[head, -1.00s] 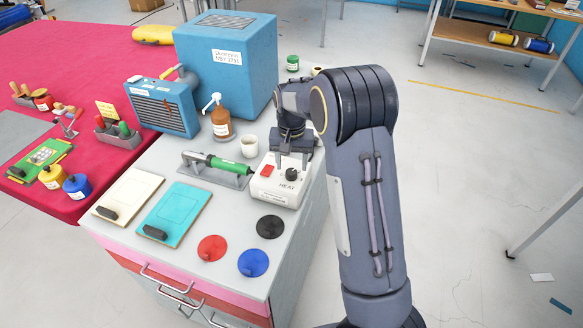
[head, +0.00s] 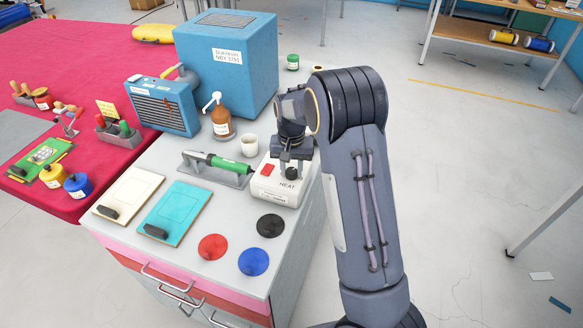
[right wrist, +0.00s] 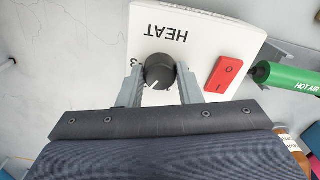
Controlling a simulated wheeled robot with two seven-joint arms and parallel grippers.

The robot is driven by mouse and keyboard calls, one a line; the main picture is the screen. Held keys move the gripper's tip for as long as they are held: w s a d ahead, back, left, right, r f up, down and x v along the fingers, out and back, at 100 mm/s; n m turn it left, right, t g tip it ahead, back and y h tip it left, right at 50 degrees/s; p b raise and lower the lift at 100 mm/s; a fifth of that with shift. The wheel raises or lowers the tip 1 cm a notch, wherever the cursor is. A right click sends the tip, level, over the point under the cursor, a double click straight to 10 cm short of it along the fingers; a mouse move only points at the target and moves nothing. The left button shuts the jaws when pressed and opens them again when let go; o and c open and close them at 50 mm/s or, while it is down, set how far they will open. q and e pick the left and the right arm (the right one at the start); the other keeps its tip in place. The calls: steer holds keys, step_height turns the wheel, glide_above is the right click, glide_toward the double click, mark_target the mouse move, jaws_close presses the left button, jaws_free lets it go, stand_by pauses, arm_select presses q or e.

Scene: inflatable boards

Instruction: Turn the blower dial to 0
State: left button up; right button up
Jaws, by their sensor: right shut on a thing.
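The blower control box (head: 272,188) is white, marked HEAT, and stands on the grey cabinet top with a red switch (head: 267,169). Its black round dial (head: 291,173) shows under my right gripper (head: 291,161). In the right wrist view the dial (right wrist: 160,72) sits between the two fingers of my right gripper (right wrist: 160,78), which is shut on it. The dial's white pointer line is toward the lower left of that view. A 3 shows at its left; other numbers are hidden. The green hot air blower (head: 225,163) lies in its stand beside the box. My left gripper is out of view.
A white cup (head: 249,146), a brown pump bottle (head: 221,122) and a blue cabinet (head: 226,65) stand behind. Black (head: 270,225), red (head: 212,247) and blue (head: 253,262) discs lie in front.

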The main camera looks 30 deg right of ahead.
steer(key=n+b, duration=0.1)
steer(key=n, duration=1)
steer(key=shift+n+b, duration=0.35)
steer(key=shift+n, duration=0.05)
steer(key=n, duration=1.2)
steer(key=shift+p, duration=0.4)
steer(key=o, duration=1)
steer(key=shift+c, duration=0.2)
